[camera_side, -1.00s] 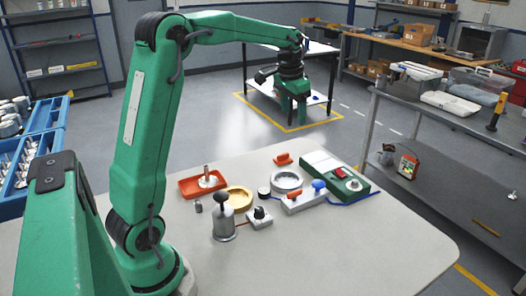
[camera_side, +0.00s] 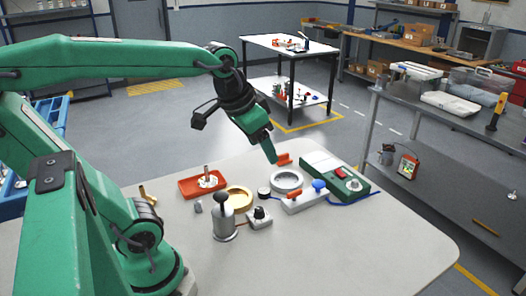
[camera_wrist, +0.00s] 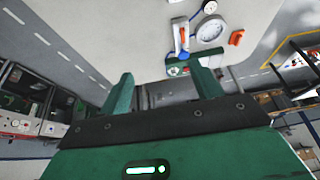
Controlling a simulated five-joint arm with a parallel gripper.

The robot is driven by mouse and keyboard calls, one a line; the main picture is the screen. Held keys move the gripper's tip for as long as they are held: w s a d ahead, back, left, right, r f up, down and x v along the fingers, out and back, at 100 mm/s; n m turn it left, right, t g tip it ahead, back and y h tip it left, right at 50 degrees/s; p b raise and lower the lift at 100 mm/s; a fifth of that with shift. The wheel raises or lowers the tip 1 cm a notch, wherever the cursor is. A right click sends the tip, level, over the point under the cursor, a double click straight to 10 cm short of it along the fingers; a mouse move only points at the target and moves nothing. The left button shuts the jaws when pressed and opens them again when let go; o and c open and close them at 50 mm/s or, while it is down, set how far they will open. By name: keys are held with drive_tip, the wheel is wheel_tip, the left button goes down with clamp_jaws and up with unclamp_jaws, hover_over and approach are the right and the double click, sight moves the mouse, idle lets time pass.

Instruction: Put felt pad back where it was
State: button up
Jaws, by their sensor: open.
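My gripper (camera_side: 270,152) is over the back of the work table, its tips just above and beside a small orange-red block (camera_side: 285,159). In the wrist view my gripper (camera_wrist: 160,72) shows two green fingers spread apart with nothing between them. The block also shows in the wrist view (camera_wrist: 237,37), outside the fingers. I cannot tell whether this block is the felt pad; no other piece is clearly a felt pad. A grey ring-shaped housing (camera_side: 287,181) lies in front of the block and shows in the wrist view (camera_wrist: 211,31).
A red tray (camera_side: 188,187), a yellow ring (camera_side: 239,195), a metal cylinder with a black knob (camera_side: 224,224), a switch block with a blue knob (camera_side: 319,185) and a green box (camera_side: 346,186) crowd the middle. The table's front right (camera_side: 370,245) is clear.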

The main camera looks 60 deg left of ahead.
drive_tip(key=s+d+f, duration=0.2)
drive_tip(key=s+f, duration=0.1)
drive_tip(key=s, duration=0.2)
drive_tip(key=shift+s+t, duration=0.15)
drive_tip(key=shift+t, duration=0.25)
drive_tip(key=shift+d, duration=0.1)
idle(0.8)
